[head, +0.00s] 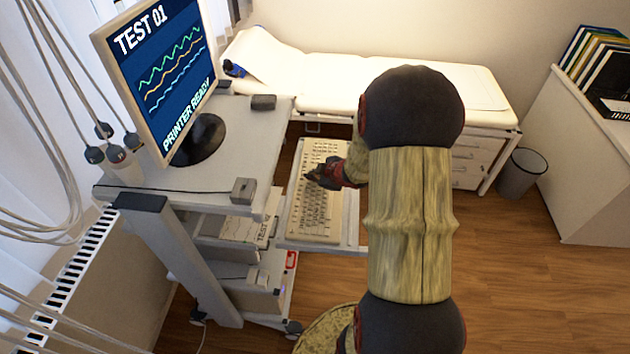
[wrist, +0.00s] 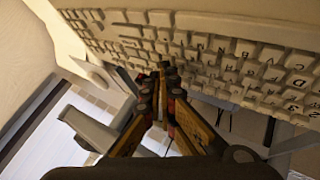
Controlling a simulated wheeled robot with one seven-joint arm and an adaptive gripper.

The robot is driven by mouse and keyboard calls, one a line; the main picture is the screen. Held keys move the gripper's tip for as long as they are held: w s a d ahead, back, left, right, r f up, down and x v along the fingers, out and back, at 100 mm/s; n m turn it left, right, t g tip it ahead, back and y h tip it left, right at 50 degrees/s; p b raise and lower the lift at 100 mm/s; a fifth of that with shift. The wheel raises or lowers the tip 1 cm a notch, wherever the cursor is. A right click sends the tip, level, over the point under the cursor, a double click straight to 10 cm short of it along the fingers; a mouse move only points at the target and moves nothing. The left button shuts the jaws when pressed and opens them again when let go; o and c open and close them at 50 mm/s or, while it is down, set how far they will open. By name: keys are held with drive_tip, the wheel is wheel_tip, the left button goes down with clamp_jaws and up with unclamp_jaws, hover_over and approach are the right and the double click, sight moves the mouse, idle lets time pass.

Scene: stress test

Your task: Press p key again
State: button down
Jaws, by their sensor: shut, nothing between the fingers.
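A beige keyboard (head: 318,205) lies on a pull-out tray (head: 352,228) of the cart. My gripper (head: 312,177) is shut and empty, over the left-middle part of the keyboard. In the wrist view, my gripper (wrist: 165,72) has its fingertips together at the near edge of the keyboard (wrist: 240,62). Whether the tips touch a key cannot be told. Some letter keys are readable to the right of the fingers; the p key cannot be made out. The monitor (head: 160,75) on the cart reads "TEST 01" and "PRINTER READY", with wavy lines between.
The cart (head: 228,140) has a small grey box (head: 243,190) and thin cables on top. A printed sheet (head: 250,229) marked "TEST" lies on a lower shelf. Behind stand an examination bed (head: 330,85) and a waste bin (head: 522,173). The floor at right is clear.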

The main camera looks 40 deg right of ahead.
sight(313, 183)
drive_tip(key=shift+f, duration=0.15)
drive_tip(key=shift+r, duration=0.2)
idle(0.3)
drive_tip(key=shift+r+p, duration=0.65)
drive_tip(key=shift+p, duration=0.15)
wheel_tip(313, 183, up, 5)
drive_tip(key=p, duration=0.5)
idle(0.6)
